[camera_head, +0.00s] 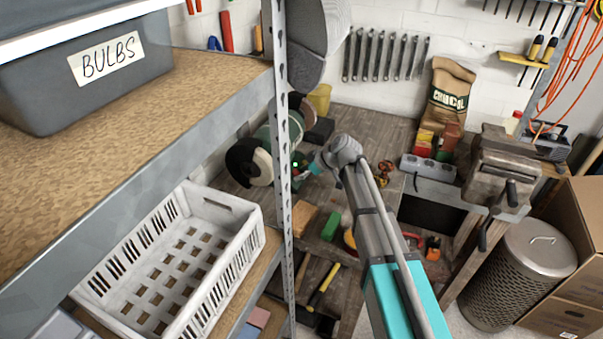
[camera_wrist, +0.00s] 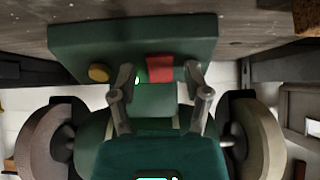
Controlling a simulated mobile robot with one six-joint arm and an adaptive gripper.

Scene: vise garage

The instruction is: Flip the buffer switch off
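The green bench buffer (camera_head: 267,134) stands on the workbench behind the shelf post, its pale wheel facing me. In the wrist view, the buffer's green base (camera_wrist: 90,45) fills the upper middle, with a wheel on each side. A red switch (camera_wrist: 160,68) and a yellow round knob (camera_wrist: 98,73) sit on the base, and a small green light glows beside the switch. My gripper (camera_wrist: 158,82) is open and empty, its fingertips on either side of the red switch. I cannot tell whether they touch it. In the head view my gripper (camera_head: 313,168) is small and partly hidden by my wrist.
A metal shelf post (camera_head: 283,120) stands close left of my arm. The shelves hold a grey BULBS bin (camera_head: 85,75) and a white crate (camera_head: 165,260). A vise (camera_head: 500,165), a charcoal bag (camera_head: 450,95) and loose tools occupy the bench.

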